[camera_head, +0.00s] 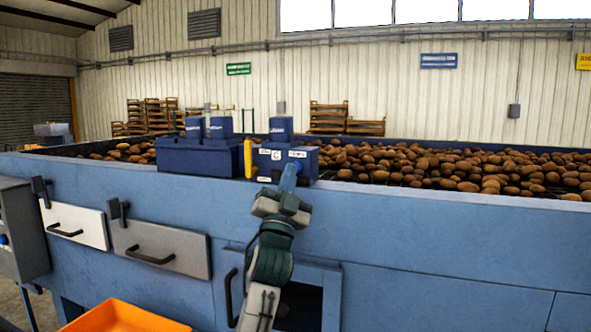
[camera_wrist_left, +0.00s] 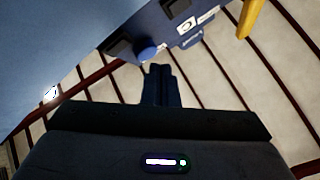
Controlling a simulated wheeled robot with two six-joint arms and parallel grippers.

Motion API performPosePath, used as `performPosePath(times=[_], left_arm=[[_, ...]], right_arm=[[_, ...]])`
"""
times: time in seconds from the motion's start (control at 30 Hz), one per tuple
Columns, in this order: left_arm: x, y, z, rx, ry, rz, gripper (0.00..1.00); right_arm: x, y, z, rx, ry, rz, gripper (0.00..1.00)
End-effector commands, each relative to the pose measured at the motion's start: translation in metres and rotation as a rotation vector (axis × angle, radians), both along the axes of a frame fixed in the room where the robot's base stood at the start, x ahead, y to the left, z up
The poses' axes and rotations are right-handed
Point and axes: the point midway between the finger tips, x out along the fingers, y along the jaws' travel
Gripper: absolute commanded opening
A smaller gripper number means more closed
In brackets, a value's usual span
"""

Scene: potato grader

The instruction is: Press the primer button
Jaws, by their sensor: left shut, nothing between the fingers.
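A dark blue engine-like unit (camera_head: 270,157) with white labels sits on the blue machine's top edge, beside a yellow handle (camera_head: 248,158). A rounded bright blue part, which looks like the primer button (camera_wrist_left: 147,53), projects from the unit in the left wrist view. My left gripper (camera_head: 287,190) is in front of the unit in the head view. Its fingers (camera_wrist_left: 160,70) are shut and empty, with their tips close to the blue button. I cannot tell whether they touch it. My right gripper is not in view.
The blue machine wall (camera_head: 440,235) spans the front, with potatoes (camera_head: 450,170) behind its rim. Two handled panels, one white (camera_head: 75,222) and one grey (camera_head: 160,246), project at left. An orange crate (camera_head: 120,318) is below. A grey control box (camera_head: 20,225) stands at far left.

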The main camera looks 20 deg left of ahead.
Motion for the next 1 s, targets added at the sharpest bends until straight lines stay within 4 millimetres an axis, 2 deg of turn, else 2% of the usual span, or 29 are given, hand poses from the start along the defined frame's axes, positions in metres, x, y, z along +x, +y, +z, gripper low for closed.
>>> performPosePath(times=[1.0], left_arm=[[0.0101, 0.0005, -0.0002, 0.0, 0.0, 0.0, 0.0]], right_arm=[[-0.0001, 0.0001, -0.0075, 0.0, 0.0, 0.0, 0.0]])
